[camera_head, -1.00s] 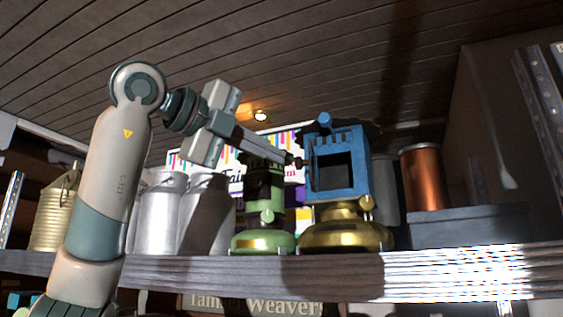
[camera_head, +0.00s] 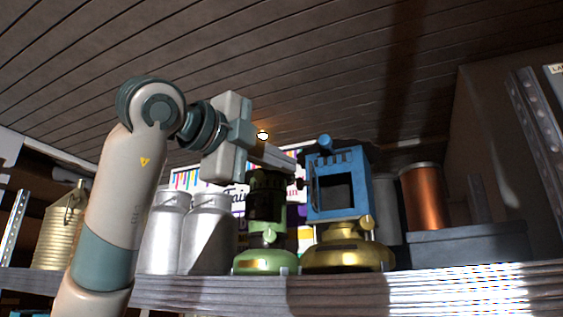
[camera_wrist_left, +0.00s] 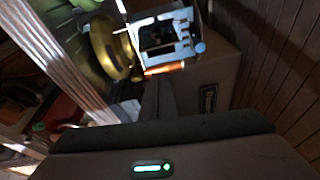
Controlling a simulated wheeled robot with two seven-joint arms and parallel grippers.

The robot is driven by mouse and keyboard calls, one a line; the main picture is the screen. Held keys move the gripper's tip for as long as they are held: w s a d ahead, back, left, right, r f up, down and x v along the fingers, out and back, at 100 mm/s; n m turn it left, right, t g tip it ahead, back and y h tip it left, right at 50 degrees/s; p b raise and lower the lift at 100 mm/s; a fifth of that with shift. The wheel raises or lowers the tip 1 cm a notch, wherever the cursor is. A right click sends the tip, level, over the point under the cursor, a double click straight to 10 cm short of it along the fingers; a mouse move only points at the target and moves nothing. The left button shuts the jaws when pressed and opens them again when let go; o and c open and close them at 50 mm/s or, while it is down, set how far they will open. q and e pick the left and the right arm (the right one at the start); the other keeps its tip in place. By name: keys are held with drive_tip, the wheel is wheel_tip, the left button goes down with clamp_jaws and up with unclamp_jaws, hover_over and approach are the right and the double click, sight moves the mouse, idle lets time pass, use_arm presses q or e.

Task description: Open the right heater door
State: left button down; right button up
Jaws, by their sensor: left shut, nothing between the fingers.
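The right heater (camera_head: 356,201) is a blue box with a dark square opening in its front, on a round brass base (camera_head: 347,257). A thin dark upright edge, possibly the door, shows at the left of the opening; I cannot tell whether the door is ajar. My left gripper (camera_head: 290,162) is shut and empty, close to the heater's upper left side. I cannot tell whether it touches. In the left wrist view the heater (camera_wrist_left: 188,51) appears sideways with its brass base (camera_wrist_left: 112,48). My right gripper is not in view.
A green heater (camera_head: 266,262) with a dark upper part stands just left of the blue one. Metal milk cans (camera_head: 208,235) stand further left. All rest on a wooden shelf (camera_head: 240,296).

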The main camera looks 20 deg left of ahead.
use_arm(q)
drive_tip(key=p, duration=0.5)
approach(310, 184)
drive_tip(key=w+d, duration=0.4)
drive_tip(key=d, duration=0.1)
drive_tip(key=a, duration=0.1)
drive_tip(key=w+a+p, duration=0.2)
drive_tip(key=shift+r, duration=0.3)
drive_tip(key=shift+a, duration=0.3)
drive_tip(key=shift+w+f, duration=0.1)
drive_tip(key=shift+d, duration=0.15)
